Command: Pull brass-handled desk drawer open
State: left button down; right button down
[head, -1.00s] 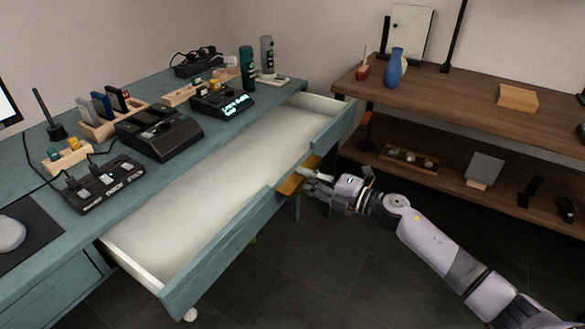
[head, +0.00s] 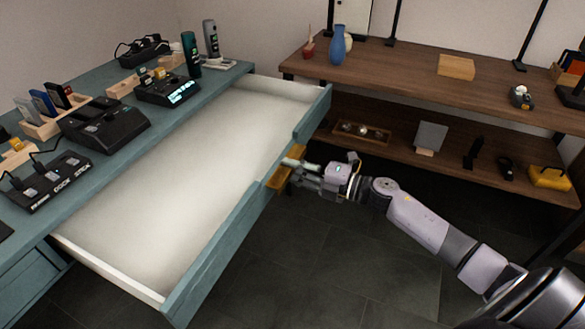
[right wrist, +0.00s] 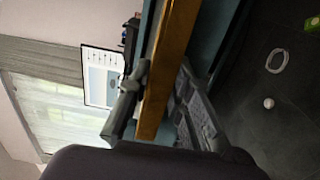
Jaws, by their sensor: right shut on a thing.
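The teal desk drawer (head: 222,243) stands pulled out from the desk, and its pale, empty inside shows. Its brass handle (head: 281,177) is on the front panel, partly hidden by my right gripper (head: 297,170). In the right wrist view the brass handle (right wrist: 168,70) runs as a long bar between the two fingers of my right gripper (right wrist: 160,95), which is shut on it. My left gripper is in neither current view.
The desk top (head: 110,115) carries docks, card holders and dark bottles. A wooden shelf unit (head: 400,75) with a blue vase (head: 338,45) stands at the right. Dark floor (head: 340,250) lies clear before the drawer.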

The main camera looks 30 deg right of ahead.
jog(key=c, duration=1.7)
grip_release()
jog(key=shift+a+f, duration=0.1)
jog(key=shift+f, duration=0.35)
jog(key=shift+o, duration=0.8)
jog(key=shift+r, duration=0.2)
jog(key=v, duration=1.2)
